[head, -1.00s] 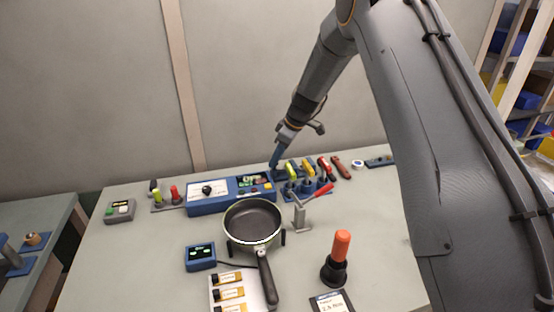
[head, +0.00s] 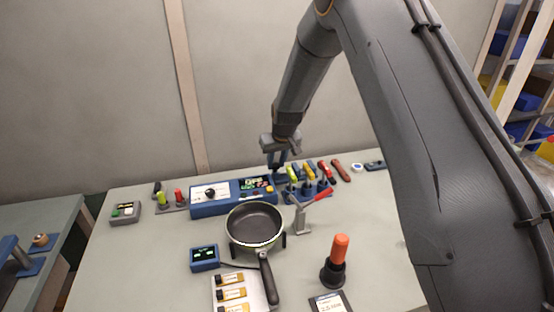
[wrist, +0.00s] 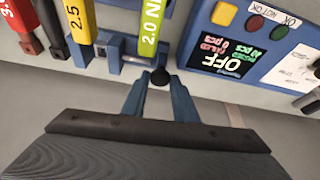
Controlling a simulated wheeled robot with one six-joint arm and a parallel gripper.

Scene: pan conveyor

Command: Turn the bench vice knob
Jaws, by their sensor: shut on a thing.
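The bench vice knob (wrist: 160,77) is a small dark round knob in the wrist view, at the near end of a blue and grey vice (wrist: 118,52). My gripper (wrist: 160,90) has its two blue fingers on either side of the knob, shut on it. In the head view my gripper (head: 277,165) points down at the back of the bench, beside the control box. The knob cannot be made out there, and the arm's end hides part of the vice.
A blue control box (head: 212,207) stands just left of my gripper. Colour-handled tools (head: 308,172) stand in a rack to the right. A frying pan (head: 254,222), a red-handled clamp (head: 300,215) and an orange-handled tool (head: 340,250) are nearer the front.

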